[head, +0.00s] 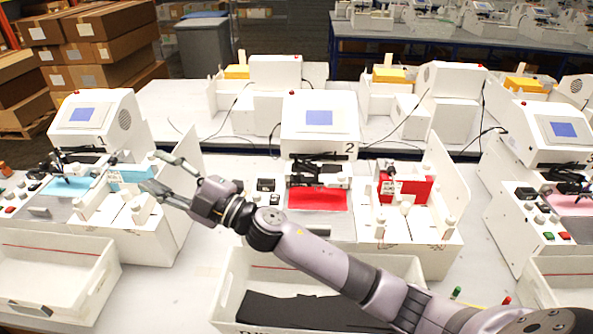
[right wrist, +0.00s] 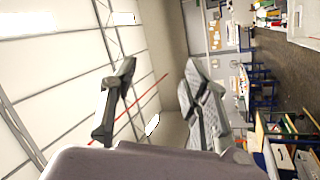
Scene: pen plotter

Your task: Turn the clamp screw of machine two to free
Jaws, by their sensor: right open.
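Machine two (head: 318,118) stands in the middle of the head view, a white housing with a screen and the number 2. Its dark pen carriage (head: 318,172) sits above a red sheet (head: 318,198). Several small pale knobs, one of them a white knob (head: 405,208), stand on its right part; I cannot tell which part is the clamp screw. My right gripper (head: 152,171) is open and empty, left of machine two, in front of the left machine's right part. Its spread fingers also show in the right wrist view (right wrist: 160,75), with nothing between them. My left gripper is out of view.
My right arm crosses in front of machine two. A white tray (head: 232,290) with dark sheets stands in front of it. A left machine (head: 95,118) and a right machine (head: 560,135) flank it. The right wrist view shows ceiling and distant room.

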